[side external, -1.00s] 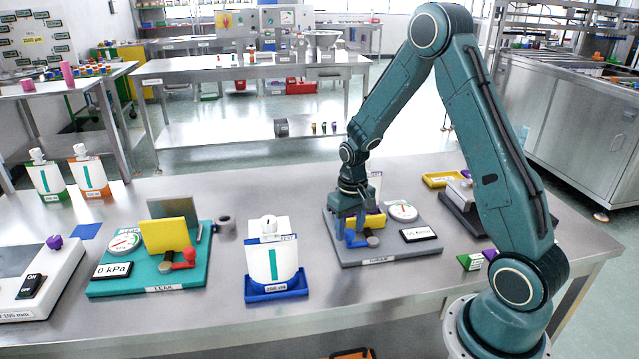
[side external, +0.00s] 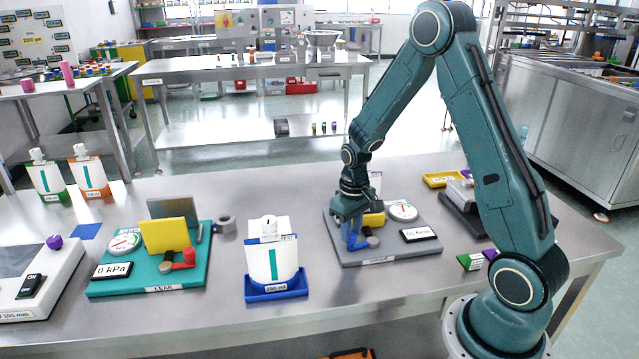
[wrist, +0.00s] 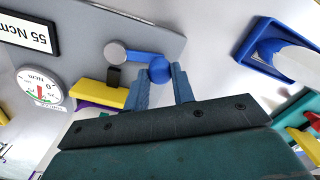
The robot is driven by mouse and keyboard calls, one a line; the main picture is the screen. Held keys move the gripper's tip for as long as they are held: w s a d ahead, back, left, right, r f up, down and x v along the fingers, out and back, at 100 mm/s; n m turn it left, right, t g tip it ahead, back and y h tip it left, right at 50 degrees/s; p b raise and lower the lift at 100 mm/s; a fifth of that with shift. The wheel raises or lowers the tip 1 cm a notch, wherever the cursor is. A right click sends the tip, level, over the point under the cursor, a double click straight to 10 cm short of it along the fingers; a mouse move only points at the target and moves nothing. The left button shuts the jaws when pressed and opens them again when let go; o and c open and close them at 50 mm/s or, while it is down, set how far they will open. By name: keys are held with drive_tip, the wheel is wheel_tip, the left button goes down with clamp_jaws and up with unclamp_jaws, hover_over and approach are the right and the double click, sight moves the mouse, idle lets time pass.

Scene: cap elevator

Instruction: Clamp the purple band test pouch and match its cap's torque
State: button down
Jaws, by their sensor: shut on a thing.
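The torque station is a grey plate (side external: 385,258) with a round dial (side external: 402,211), a "55 Ncm" display (side external: 419,235) and a yellow clamp block (side external: 374,219). My gripper (side external: 354,240) is low over its front left part, shut on the blue lever knob. In the wrist view the blue knob (wrist: 160,69) sits between the two fingertips, beside a grey round pivot (wrist: 115,52). A purple strip (wrist: 98,104) shows along the yellow block (wrist: 99,94) there. A white pouch top (side external: 376,181) shows behind the clamp; my gripper and the clamp hide most of it.
A white "test" pouch (side external: 270,262) stands in a blue tray (side external: 277,290) left of the station. The teal leak station (side external: 150,278) is farther left. A yellow tray (side external: 443,179) is behind right. The front middle table is bare.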

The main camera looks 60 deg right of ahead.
drive_tip(key=s+n, duration=0.1)
drive_tip(key=n, duration=0.1)
drive_tip(key=s+a+n, duration=0.1)
drive_tip(key=n, duration=0.2)
drive_tip(key=shift+s+a, duration=0.1)
drive_tip(key=shift+s, duration=0.3)
drive_tip(key=shift+s+n, duration=0.7)
drive_tip(key=shift+n, duration=0.6)
drive_tip(key=shift+s+n, duration=0.65)
drive_tip(key=shift+n, duration=0.65)
drive_tip(key=c, duration=1.2)
unclamp_jaws()
drive_tip(key=shift+o, duration=0.2)
drive_tip(key=shift+r, duration=0.1)
wheel_tip(320, 180, up, 14)
